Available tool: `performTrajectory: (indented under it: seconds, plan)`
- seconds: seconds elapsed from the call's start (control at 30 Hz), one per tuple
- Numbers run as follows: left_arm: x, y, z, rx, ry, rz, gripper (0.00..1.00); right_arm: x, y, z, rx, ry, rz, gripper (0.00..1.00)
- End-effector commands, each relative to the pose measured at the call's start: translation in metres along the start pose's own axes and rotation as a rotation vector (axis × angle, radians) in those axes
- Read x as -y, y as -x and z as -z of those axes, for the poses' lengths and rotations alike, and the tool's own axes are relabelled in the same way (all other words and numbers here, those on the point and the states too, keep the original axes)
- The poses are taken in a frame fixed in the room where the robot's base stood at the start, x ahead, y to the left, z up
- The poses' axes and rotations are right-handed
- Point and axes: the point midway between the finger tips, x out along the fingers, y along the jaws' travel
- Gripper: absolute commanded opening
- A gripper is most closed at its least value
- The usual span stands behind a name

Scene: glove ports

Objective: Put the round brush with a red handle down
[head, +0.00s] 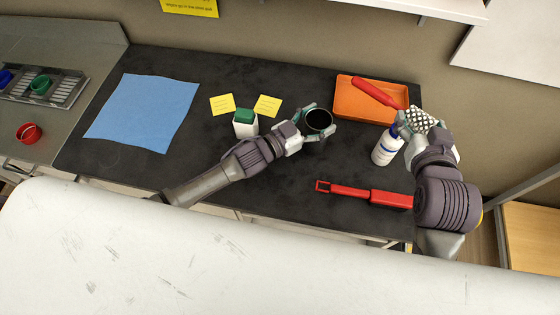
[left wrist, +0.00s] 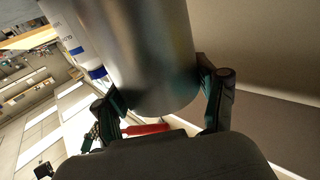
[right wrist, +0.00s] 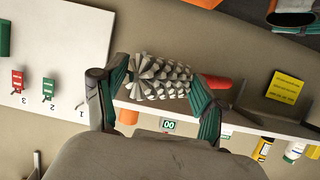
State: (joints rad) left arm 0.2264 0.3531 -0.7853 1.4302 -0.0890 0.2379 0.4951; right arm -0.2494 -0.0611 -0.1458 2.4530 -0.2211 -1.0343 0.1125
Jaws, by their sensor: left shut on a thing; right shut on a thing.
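The round brush (head: 376,92) has a red handle and a pale bristle head with dark gaps. My right gripper (head: 420,122) is shut across the bristle head; the right wrist view shows the bristles (right wrist: 160,78) between the fingers. The handle points back and left over the orange tray (head: 348,113); I cannot tell whether it touches the tray. My left gripper (head: 306,127) is shut on a metal cup (head: 319,121) with a dark inside, at the middle of the dark counter. The cup (left wrist: 150,50) fills much of the left wrist view.
A white bottle with a blue label (head: 386,149) stands just left of my right gripper. A flat red tool (head: 365,194) lies at the front. A green-capped bottle (head: 245,124) and yellow notes (head: 222,104) are left of the cup. A blue cloth (head: 145,112) lies further left.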

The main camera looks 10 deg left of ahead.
Motion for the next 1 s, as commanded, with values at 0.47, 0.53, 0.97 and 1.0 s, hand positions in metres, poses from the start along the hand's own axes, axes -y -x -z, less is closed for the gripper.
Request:
performTrajectory:
  seconds: [0.47, 0.53, 0.97, 1.0]
  plan:
    - [0.000, 0.000, -0.001, 0.002, 0.000, 0.001, 0.32, 0.016, 0.011, -0.156, -0.011, -0.075, -0.145, 0.36]
    - [0.000, 0.000, -0.001, 0.002, 0.000, 0.001, 0.32, 0.032, 0.027, -0.188, -0.011, -0.062, -0.090, 0.36]
    - [0.000, 0.000, -0.001, 0.001, 0.000, 0.001, 0.32, 0.158, 0.135, -0.293, -0.012, 0.076, 0.353, 0.36]
    - [0.000, 0.000, -0.001, 0.001, 0.000, 0.001, 0.32, 0.164, 0.142, -0.297, -0.012, 0.082, 0.375, 0.36]
